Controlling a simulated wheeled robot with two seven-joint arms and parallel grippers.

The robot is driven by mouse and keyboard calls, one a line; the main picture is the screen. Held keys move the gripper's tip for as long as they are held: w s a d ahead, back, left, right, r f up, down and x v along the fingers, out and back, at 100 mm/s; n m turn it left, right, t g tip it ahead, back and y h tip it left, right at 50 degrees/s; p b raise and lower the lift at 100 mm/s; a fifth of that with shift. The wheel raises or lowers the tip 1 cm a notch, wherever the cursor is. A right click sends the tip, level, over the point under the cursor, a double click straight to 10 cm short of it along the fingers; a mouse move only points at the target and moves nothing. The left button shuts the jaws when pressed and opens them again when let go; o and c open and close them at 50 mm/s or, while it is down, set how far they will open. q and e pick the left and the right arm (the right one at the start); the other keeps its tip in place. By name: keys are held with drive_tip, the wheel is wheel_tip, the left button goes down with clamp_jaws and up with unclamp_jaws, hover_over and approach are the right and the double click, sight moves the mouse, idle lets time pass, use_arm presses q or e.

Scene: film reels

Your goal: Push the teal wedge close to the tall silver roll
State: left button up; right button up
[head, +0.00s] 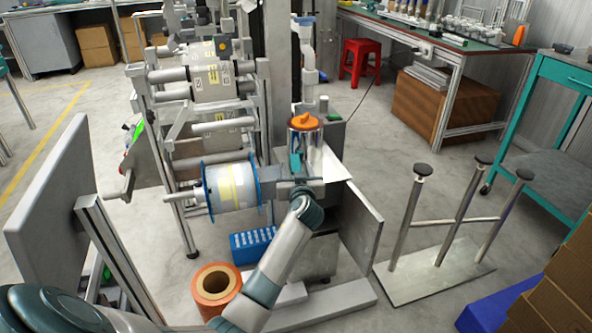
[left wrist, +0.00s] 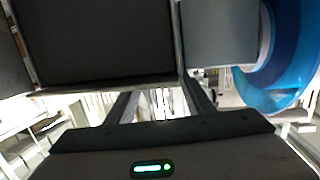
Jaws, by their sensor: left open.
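The tall silver roll (head: 313,150) stands upright on the machine's ledge, with an orange cap on top. The small teal wedge (head: 296,161) shows in front of its left side; I cannot tell whether they touch. My left gripper (head: 290,181) is just below and in front of the wedge, at the end of my arm reaching up from the bottom. In the left wrist view its open fingers (left wrist: 163,103) stand apart with nothing seen between them. The wedge is not clear in that view. My right gripper is not in view.
A reel with blue flanges (head: 232,187) sits left of my gripper, its blue rim (left wrist: 290,70) close in the left wrist view. A grey upright plate (head: 357,225) stands on the right. A blue box (head: 252,246) and an orange roll (head: 216,290) are below.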

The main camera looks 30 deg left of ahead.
use_arm(q)
drive_tip(key=shift+w+a, duration=0.1)
drive_tip(key=shift+w, duration=0.05)
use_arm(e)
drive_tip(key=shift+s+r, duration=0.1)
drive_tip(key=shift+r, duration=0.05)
use_arm(q)
drive_tip(key=c, duration=1.1)
drive_tip(key=o, duration=1.1)
drive_tip(key=shift+c, duration=0.2)
drive_tip(key=shift+s+d, duration=0.35)
drive_tip(key=shift+s, duration=0.05)
drive_tip(key=p+v, duration=0.2)
drive_tip(key=v, duration=1.4)
drive_tip(key=shift+s, duration=0.2)
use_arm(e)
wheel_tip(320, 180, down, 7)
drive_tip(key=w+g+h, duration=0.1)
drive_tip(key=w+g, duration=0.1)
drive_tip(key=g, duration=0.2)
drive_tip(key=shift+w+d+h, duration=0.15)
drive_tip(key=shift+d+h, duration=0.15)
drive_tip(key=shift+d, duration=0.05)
